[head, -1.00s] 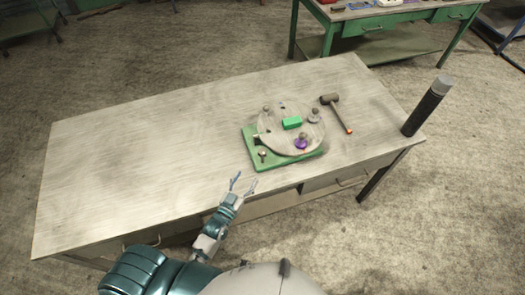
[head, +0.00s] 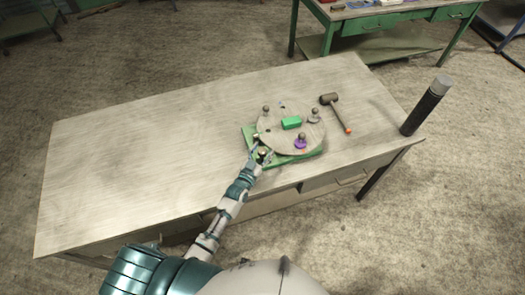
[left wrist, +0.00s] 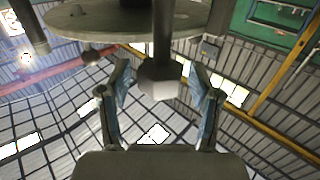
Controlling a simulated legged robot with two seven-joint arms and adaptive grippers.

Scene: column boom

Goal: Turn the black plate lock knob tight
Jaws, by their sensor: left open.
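The plate lock knob (head: 262,153) stands at the near left corner of the green base (head: 299,161), beside the round grey plate (head: 276,140). It looks small and dark with a paler top. My left gripper (head: 261,160) is at this corner, open, with its fingers on both sides of the knob. In the left wrist view, a dark stem with a grey faceted end (left wrist: 158,84) stands between the two open fingers (left wrist: 161,72), with gaps on both sides. The round plate's edge (left wrist: 85,22) shows above. My right gripper is not in view.
The plate carries a green block (head: 291,122), a purple-based post (head: 300,143) and grey posts (head: 314,117). A mallet (head: 338,112) lies to the right. A dark upright cylinder (head: 424,110) stands at the table's right corner. The left of the table (head: 130,150) is clear.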

